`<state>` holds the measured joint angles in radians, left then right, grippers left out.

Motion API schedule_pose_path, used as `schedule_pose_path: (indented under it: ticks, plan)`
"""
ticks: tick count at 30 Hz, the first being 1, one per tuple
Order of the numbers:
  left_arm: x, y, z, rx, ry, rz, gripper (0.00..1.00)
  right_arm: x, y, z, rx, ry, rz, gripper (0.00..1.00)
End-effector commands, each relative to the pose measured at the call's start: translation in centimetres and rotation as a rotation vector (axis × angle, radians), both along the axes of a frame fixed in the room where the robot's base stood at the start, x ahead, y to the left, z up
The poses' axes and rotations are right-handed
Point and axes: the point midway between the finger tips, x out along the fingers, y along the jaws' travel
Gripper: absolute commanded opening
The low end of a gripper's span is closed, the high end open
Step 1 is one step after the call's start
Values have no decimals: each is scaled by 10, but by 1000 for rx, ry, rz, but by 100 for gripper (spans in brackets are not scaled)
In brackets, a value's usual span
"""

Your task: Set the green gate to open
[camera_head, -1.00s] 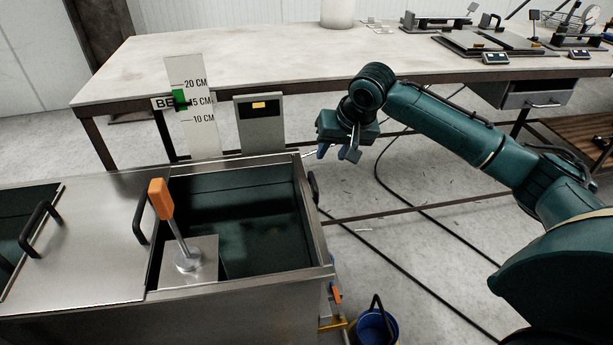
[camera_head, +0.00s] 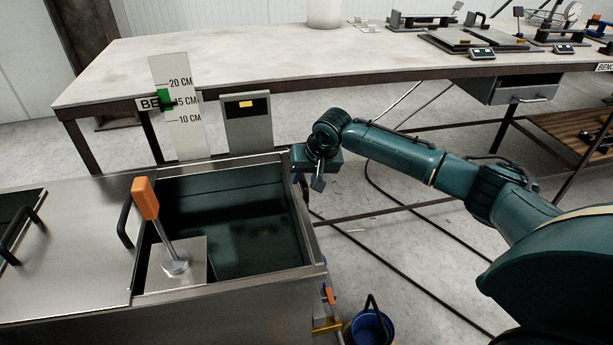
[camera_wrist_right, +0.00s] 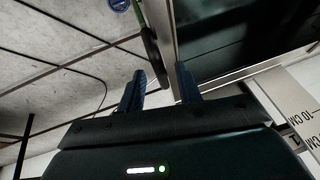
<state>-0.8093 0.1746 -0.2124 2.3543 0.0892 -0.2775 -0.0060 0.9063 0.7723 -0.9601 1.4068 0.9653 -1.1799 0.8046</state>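My right gripper (camera_head: 314,179) hangs at the right end of the steel tank (camera_head: 309,230), near its far right corner. In the right wrist view the two blue fingers (camera_wrist_right: 161,75) are apart with nothing held. A black handle (camera_wrist_right: 151,55) on the tank's end wall lies just beyond the fingertips. I see no part clearly identifiable as a green gate. A small green marker (camera_head: 163,97) sits on the white centimetre scale (camera_head: 184,130), near the 15 cm mark. An orange-handled lever (camera_head: 145,198) leans on a plate inside the tank. My left gripper is out of view.
A long workbench (camera_head: 240,64) with fixtures runs behind the tank. A grey box (camera_head: 246,130) stands between them. A blue bucket (camera_head: 370,328) is on the floor at the tank's lower right. Black cables cross the floor; a lid (camera_head: 75,245) covers part of the tank.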

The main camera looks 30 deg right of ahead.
Motion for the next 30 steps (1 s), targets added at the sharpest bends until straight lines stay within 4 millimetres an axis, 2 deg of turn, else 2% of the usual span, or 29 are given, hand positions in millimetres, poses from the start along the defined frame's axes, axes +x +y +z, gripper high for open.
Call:
schedule_pose_path:
  ticks: [3, 16, 30]
  plan:
    - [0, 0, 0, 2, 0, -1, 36, 0, 0, 0, 0, 0, 0, 34]
    - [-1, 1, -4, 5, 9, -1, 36, 0, 0, 0, 0, 0, -1, 0]
    - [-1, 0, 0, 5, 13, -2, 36, 0, 0, 4, 1, 1, -1, 0]
